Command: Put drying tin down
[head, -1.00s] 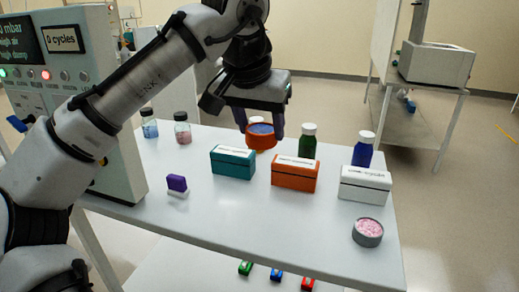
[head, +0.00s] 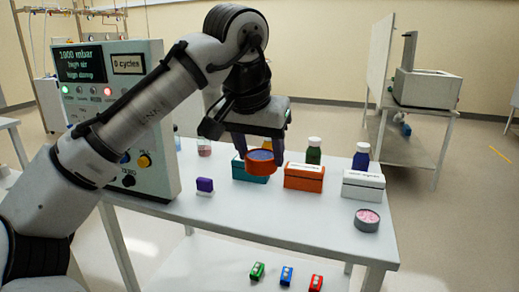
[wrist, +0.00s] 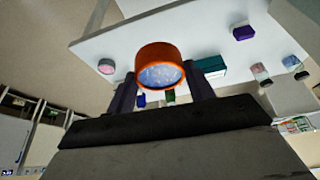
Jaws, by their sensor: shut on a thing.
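An orange round tin (head: 260,162) with blue contents is held between the two fingers of my gripper (head: 257,155). My gripper is shut on it and holds it above the table (head: 262,210), in front of the teal box (head: 243,172). The tin also shows in the wrist view (wrist: 159,68), with a finger on either side. A grey round tin with pink contents (head: 367,219) stands near the table's right front corner. Which tin is the drying tin I cannot tell from labels.
An orange box (head: 304,177) and a white box (head: 363,185) stand in a row with the teal box. A green bottle (head: 314,150) and a blue bottle (head: 361,156) stand behind. A purple block (head: 205,185) stands left. The table's front middle is clear. Small coloured items lie on the lower shelf.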

